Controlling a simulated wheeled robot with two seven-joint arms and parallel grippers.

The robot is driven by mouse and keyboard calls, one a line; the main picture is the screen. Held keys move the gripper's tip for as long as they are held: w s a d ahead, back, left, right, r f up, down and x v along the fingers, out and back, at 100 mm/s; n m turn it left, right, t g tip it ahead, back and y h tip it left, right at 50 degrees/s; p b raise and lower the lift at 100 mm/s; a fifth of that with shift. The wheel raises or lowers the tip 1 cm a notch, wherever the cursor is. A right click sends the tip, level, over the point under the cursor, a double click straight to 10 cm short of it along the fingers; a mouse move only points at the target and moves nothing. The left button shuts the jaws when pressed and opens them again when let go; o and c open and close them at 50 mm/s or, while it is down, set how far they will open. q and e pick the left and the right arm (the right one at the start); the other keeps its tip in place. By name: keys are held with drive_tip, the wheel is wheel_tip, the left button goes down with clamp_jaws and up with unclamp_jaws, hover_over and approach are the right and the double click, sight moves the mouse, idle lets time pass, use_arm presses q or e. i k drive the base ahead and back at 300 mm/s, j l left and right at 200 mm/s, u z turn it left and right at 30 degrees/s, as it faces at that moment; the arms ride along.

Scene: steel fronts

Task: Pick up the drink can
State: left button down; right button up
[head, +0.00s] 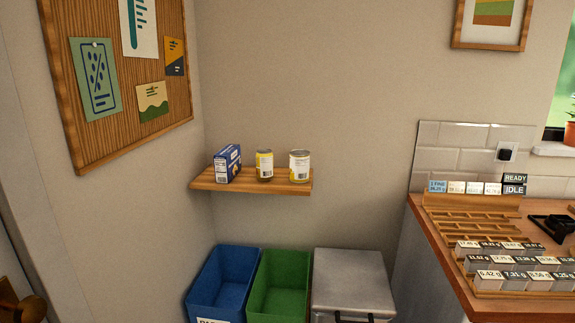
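Two cans stand upright on a small wooden wall shelf (250,188). The middle can (264,165) is slim, yellow and white. The right can (299,166) is wider, with a metal rim and a white and yellow label. I cannot tell for sure from their labels which one is the drink can. A gap separates the two cans. Neither of my grippers shows in the head view.
A blue box (228,164) stands left of the cans on the shelf. Below are a blue bin (223,282), a green bin (279,287) and a grey lidded bin (352,282). A counter (425,219) with racks of labelled blocks stands right. Space before the shelf looks clear.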

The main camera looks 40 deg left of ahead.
sight(264, 157)
drive_tip(key=u, duration=1.55)
drive_tip(key=i+l+u, duration=0.1)
drive_tip(key=i+u, duration=0.15)
drive_tip(key=i, duration=0.1)
